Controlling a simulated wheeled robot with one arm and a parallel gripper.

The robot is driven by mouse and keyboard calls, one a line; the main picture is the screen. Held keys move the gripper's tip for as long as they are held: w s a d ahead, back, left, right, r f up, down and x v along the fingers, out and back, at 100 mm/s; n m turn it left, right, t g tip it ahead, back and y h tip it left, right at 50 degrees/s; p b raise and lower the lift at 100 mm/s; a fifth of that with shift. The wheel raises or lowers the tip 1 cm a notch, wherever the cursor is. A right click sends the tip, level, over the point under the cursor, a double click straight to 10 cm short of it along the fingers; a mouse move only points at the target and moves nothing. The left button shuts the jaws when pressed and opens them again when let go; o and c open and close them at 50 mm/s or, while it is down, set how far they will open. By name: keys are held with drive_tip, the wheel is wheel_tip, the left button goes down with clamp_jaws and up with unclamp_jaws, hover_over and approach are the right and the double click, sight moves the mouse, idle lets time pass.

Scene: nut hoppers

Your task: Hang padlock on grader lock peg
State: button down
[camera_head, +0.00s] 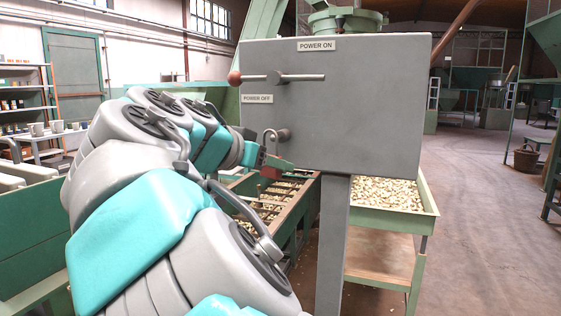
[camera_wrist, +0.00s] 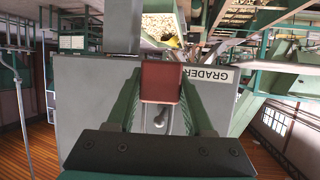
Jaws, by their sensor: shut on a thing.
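The padlock has a red-brown body (camera_wrist: 162,82) and a thin metal shackle (camera_head: 269,137) that stands upward in the head view. My gripper (camera_head: 274,163) is shut on the padlock body; both fingers flank it in the wrist view. The lock peg (camera_head: 283,135) is a short round stub on the face of the grey grader box (camera_head: 365,110), low on its left side. The shackle is just left of the peg in the head view. I cannot tell whether it is around the peg or only beside it. My fingers partly hide the padlock body in the head view.
A lever (camera_head: 290,78) with a brown ball knob sticks out above the peg, between the POWER ON and POWER OFF labels. A grey post (camera_head: 332,250) carries the box. Nut trays (camera_head: 428,195) stand behind. Open floor lies to the right.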

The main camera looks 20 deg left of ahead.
drive_tip(key=shift+a+b+x, duration=0.15)
drive_tip(key=shift+a+x, duration=0.05)
drive_tip(key=shift+x, duration=0.65)
drive_tip(key=shift+a+b+x, duration=0.15)
drive_tip(key=shift+x, duration=0.75)
drive_tip(key=shift+w+r, duration=0.1)
drive_tip(key=shift+w, duration=0.05)
drive_tip(key=shift+c, duration=1)
unclamp_jaws()
